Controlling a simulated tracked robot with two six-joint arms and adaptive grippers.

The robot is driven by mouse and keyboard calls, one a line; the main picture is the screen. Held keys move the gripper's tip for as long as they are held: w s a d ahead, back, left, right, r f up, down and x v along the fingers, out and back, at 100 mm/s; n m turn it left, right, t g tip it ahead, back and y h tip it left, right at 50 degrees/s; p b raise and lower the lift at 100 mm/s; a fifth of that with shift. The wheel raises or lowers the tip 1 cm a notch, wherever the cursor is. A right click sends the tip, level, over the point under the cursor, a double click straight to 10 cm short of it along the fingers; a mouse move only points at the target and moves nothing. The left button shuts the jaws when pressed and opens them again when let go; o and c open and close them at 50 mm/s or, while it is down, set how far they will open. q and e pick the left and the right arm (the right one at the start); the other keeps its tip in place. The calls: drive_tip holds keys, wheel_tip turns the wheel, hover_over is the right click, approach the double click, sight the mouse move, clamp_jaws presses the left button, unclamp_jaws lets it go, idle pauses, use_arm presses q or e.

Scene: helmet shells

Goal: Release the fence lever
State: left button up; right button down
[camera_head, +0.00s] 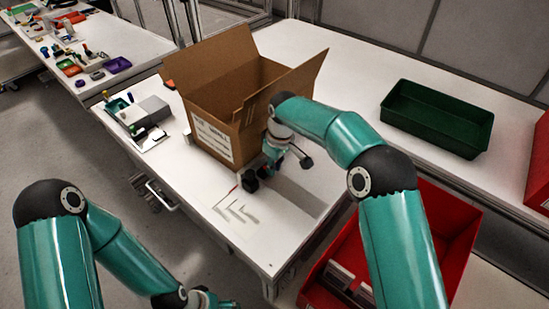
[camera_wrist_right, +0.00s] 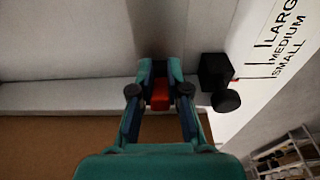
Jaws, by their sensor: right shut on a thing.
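My right gripper (camera_head: 276,160) is low over the table beside the cardboard box. In the right wrist view its fingers (camera_wrist_right: 160,88) are shut on a small red piece, which looks like the fence lever (camera_wrist_right: 160,96). A black block (camera_wrist_right: 215,72) with a round black knob (camera_wrist_right: 227,100) sits just right of the fingers, and a thin red pointer runs from it toward the size marks. The black block also shows in the head view (camera_head: 250,183). The fence itself is mostly hidden by my gripper. My left gripper (camera_head: 210,299) is at the bottom edge, partly cut off.
An open cardboard box (camera_head: 215,140) stands on the white table (camera_head: 190,190) behind my right gripper. A red bin (camera_head: 455,225) with boxes is at right, under my right arm. A green tray (camera_head: 435,118) sits on the back bench.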

drive_tip(key=shift+w+r, duration=0.1)
drive_tip(key=c, duration=1.1)
unclamp_jaws()
drive_tip(key=r, duration=0.4)
drive_tip(key=s+r, duration=0.1)
drive_tip(key=r, duration=0.2)
drive_tip(key=d+r, duration=0.1)
drive_tip(key=r, duration=0.3)
drive_tip(key=shift+s+r, duration=0.15)
drive_tip(key=shift+r, duration=0.2)
